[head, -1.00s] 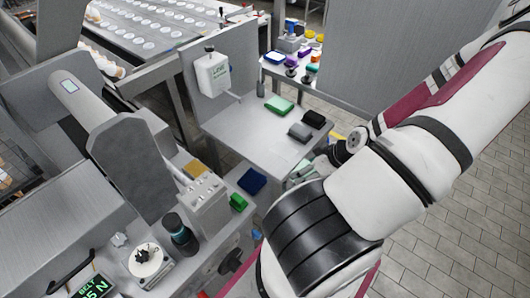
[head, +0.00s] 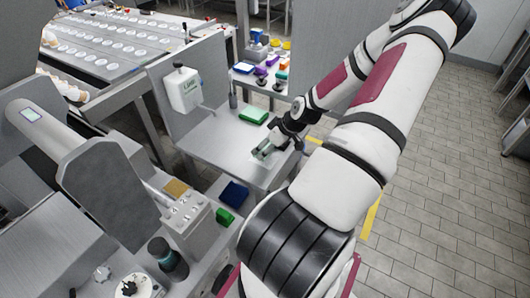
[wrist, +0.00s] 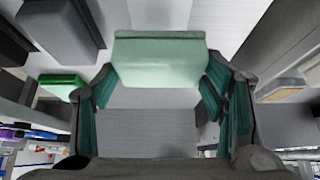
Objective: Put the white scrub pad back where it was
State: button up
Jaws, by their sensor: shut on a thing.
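My gripper (head: 264,152) is over the right part of the steel side table (head: 225,141) in the head view. In the wrist view its teal-lined fingers (wrist: 160,92) are shut on a pale, slightly mint-tinted pad, the white scrub pad (wrist: 160,62). The pad spans the gap between the fingertips. A bare grey surface shows beyond and below it. I cannot tell whether the pad touches the table. In the head view the pad is small and mostly merges with the fingers.
A wall dispenser (head: 184,89) stands behind. A dark blue pad (head: 233,194) and a small green block (head: 225,216) lie nearer.

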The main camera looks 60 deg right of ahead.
jog(key=shift+f, duration=1.75)
jog(key=shift+f, duration=0.1)
jog(key=o, duration=1)
